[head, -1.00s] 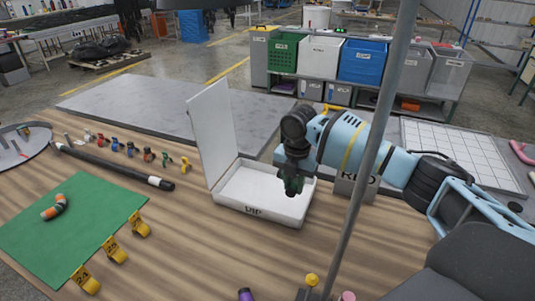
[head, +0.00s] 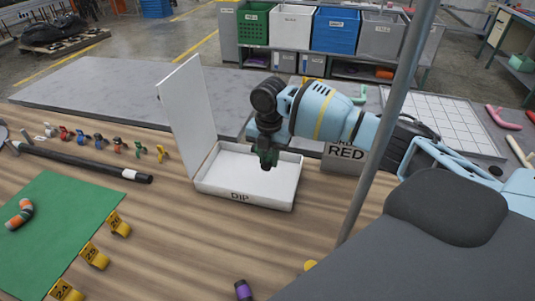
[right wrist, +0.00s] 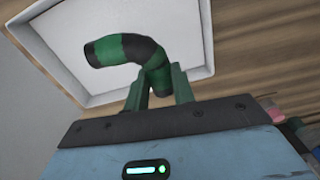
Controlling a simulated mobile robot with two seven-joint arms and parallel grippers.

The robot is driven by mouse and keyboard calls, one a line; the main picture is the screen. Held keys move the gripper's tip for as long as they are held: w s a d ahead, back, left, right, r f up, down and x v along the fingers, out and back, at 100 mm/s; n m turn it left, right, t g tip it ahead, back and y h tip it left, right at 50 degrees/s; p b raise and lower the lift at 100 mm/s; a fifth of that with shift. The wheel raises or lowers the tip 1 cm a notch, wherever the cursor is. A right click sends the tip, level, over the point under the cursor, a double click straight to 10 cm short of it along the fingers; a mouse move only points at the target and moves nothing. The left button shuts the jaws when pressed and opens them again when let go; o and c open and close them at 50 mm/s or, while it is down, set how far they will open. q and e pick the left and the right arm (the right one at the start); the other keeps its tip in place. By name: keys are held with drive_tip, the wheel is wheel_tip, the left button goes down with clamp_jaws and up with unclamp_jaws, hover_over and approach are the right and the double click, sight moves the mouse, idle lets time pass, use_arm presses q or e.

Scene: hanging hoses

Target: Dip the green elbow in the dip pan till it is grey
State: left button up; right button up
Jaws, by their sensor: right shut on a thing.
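The green elbow (right wrist: 112,49) is a bent green tube with dark bands, still green in the right wrist view. My right gripper (right wrist: 160,88) is shut on one end of it, and its free end points left. In the head view my right gripper (head: 266,157) points down over the dip pan (head: 243,197), a shallow white tray labelled DIP. The pan's white lid (head: 188,115) stands up at its left. The white pan floor shows behind the elbow in the wrist view. I cannot tell whether the elbow touches it. My left gripper is out of view.
A grey pole (head: 390,115) rises in front of my right arm. A RED-labelled block (head: 344,158) stands right of the pan. A green mat (head: 60,225) with an orange-banded elbow (head: 20,214) and yellow numbered tags lies left. A black rod (head: 85,163) lies behind the mat.

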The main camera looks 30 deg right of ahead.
drive_tip(key=shift+f+b, duration=1.2)
drive_tip(key=shift+f, duration=1.65)
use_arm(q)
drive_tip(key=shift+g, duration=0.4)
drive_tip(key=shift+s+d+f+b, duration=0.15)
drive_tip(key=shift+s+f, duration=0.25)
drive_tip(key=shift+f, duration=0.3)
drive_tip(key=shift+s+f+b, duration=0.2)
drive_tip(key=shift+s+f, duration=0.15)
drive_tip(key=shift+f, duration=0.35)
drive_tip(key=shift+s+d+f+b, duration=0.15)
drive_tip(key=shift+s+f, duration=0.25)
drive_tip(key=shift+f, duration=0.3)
use_arm(e)
drive_tip(key=shift+f, duration=0.85)
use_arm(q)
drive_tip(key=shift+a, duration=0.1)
